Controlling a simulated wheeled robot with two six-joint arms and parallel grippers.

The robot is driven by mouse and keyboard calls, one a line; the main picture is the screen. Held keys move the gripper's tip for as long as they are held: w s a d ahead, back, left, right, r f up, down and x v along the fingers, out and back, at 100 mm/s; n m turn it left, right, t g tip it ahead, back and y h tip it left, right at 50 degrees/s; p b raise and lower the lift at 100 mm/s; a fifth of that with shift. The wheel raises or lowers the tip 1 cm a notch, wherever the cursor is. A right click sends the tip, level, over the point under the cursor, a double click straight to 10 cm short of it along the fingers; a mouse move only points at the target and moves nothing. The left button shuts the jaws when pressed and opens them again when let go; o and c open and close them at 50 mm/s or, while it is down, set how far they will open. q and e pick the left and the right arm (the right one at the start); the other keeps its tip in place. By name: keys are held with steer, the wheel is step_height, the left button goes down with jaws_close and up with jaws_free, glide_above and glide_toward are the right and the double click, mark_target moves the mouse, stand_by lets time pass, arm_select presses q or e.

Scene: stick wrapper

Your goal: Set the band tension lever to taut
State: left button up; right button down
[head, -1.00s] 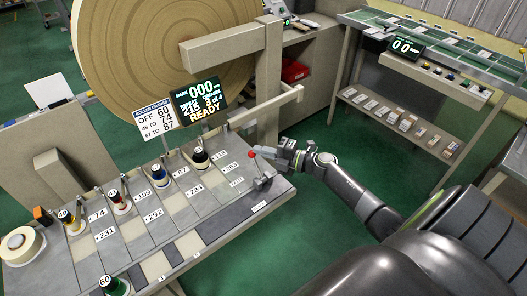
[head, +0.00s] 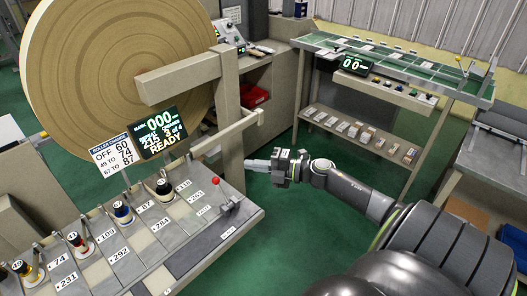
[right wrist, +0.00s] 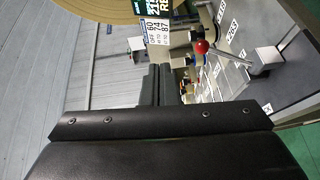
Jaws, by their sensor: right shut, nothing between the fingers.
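A lever with a red ball knob (head: 215,181) stands on a small grey base at the right end of the grey bench (head: 214,240). Its thin stalk leans slightly left in the head view. The red knob (right wrist: 202,47) also shows in the right wrist view, above the bench top. No label naming the lever is readable. My right gripper (head: 250,163) is shut and empty, to the right of and beyond the knob, with a clear gap between them. In the right wrist view, its dark fingers (right wrist: 155,85) point away from the camera. My left gripper is not in view.
A beige post and crossbar (head: 228,110) stand close behind the lever, before a large tan roll (head: 110,60). Several colour-topped pegs line the bench beside numbered labels. A display (head: 162,131) reads READY. Another station (head: 400,70) with small levers stands at the right back. Green floor is open between.

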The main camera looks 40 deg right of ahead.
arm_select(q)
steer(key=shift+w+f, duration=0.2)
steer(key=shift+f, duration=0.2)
arm_select(e)
steer(key=shift+s+d+r, duration=0.4)
steer(key=shift+s+r, duration=0.1)
steer(key=shift+s, duration=0.15)
steer(key=shift+s+d+r, duration=0.4)
steer(key=shift+s+r, duration=0.05)
steer(key=shift+s, duration=0.15)
steer(key=shift+f, duration=0.1)
